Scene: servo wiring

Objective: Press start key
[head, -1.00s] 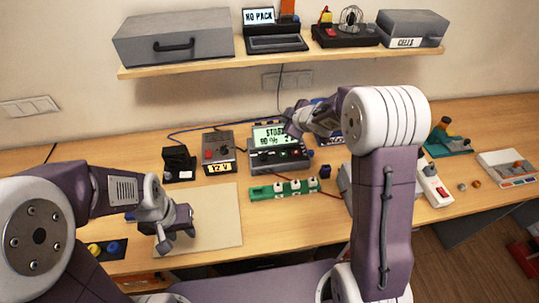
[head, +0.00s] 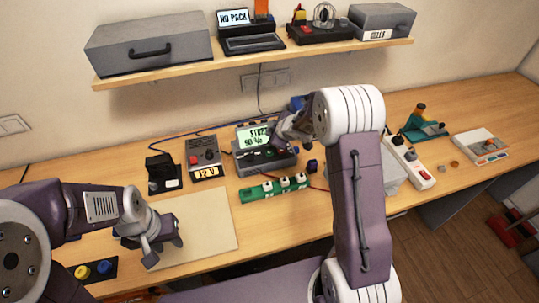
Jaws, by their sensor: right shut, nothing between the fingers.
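The grey charger-like device (head: 257,164) stands at the middle of the bench with a lit green screen (head: 252,138) and keys on its front. Text on the screen is partly legible. My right gripper (head: 277,141) is shut and empty, with its tips at the right side of the screen, above the device's key area. It hides part of the device, so I cannot tell which key is the start key or whether the tips touch one. My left gripper (head: 165,252) is open and empty over the beige mat (head: 208,228), away from the device.
A 12 V supply (head: 205,160) and a black stand (head: 161,172) are left of the device. A green strip with white sockets (head: 270,191) lies in front. A power strip (head: 411,163) is at right. A shelf (head: 240,65) with cases hangs above.

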